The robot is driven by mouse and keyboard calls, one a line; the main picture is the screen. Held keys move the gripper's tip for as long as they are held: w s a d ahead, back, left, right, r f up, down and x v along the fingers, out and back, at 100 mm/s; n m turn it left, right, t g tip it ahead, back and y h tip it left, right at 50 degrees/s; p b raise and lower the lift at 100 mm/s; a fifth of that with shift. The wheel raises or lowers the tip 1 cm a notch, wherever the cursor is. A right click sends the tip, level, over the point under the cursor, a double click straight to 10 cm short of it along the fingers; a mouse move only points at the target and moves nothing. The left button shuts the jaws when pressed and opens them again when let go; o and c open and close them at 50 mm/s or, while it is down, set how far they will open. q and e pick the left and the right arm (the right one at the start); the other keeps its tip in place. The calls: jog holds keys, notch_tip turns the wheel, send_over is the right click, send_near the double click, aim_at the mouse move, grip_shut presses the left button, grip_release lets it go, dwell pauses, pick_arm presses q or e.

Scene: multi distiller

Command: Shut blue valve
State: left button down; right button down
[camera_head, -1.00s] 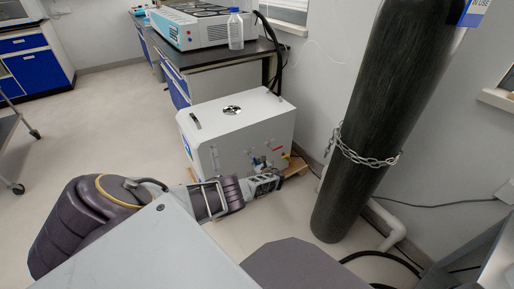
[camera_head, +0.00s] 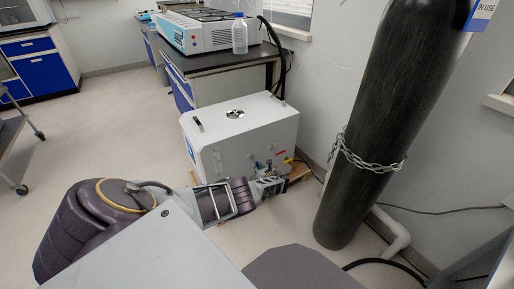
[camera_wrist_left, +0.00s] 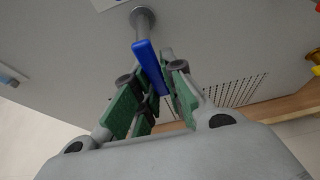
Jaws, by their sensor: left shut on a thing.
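The blue valve (camera_wrist_left: 149,66) is a blue lever on a round metal stem, on the side of a white box-shaped machine (camera_head: 235,130). In the left wrist view the lever hangs down, slightly tilted, with its lower end between my left gripper's green-padded fingers (camera_wrist_left: 158,95). The fingers are closed about that end. In the head view my left gripper (camera_head: 272,184) is at the machine's lower front, and the valve is too small to make out clearly there. My right gripper is not in view.
A dark gas cylinder (camera_head: 385,130) with a chain (camera_head: 365,160) stands right of the machine. A bench (camera_head: 205,75) with a clear bottle (camera_head: 240,35) is behind. The floor at the left is open. A yellow part (camera_wrist_left: 314,56) shows right of the valve.

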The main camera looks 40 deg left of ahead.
pick_arm(q)
jog(key=c, duration=1.5)
grip_release()
jog(key=shift+s+d+r, duration=0.1)
jog(key=shift+s+d, duration=0.05)
jog(key=shift+d, duration=0.3)
jog(key=shift+v, duration=5.55)
